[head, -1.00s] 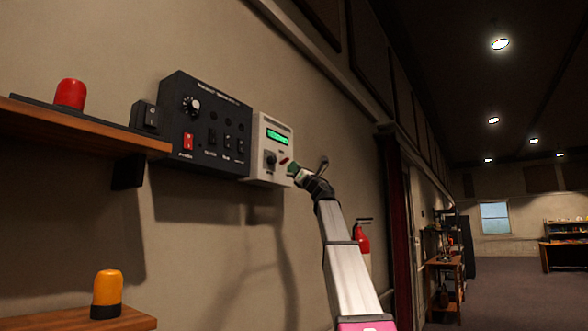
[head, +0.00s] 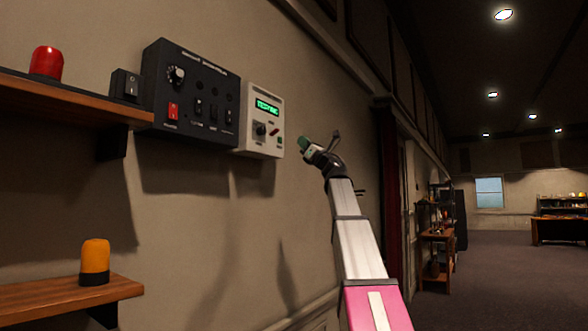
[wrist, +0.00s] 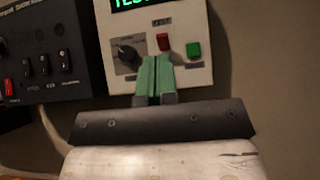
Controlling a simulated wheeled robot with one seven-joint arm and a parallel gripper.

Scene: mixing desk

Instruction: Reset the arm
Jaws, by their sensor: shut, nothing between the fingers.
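My gripper (head: 304,144) is at the end of my raised arm, to the right of the white wall box in the head view and apart from it. In the wrist view its green fingers (wrist: 155,78) are shut together with nothing between them. They appear in front of the lower part of the white box (head: 264,120). This box has a green lit display (head: 267,107), a dark knob (wrist: 127,53), a red switch (wrist: 163,41) and a green button (wrist: 193,50). The display text seems to read "TESTING".
A black control panel (head: 190,95) with a knob and several switches adjoins the white box on its left. A red lamp (head: 46,63) stands on the upper shelf (head: 75,103), an orange lamp (head: 95,260) on the lower shelf (head: 60,298). Open floor (head: 500,270) lies at right.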

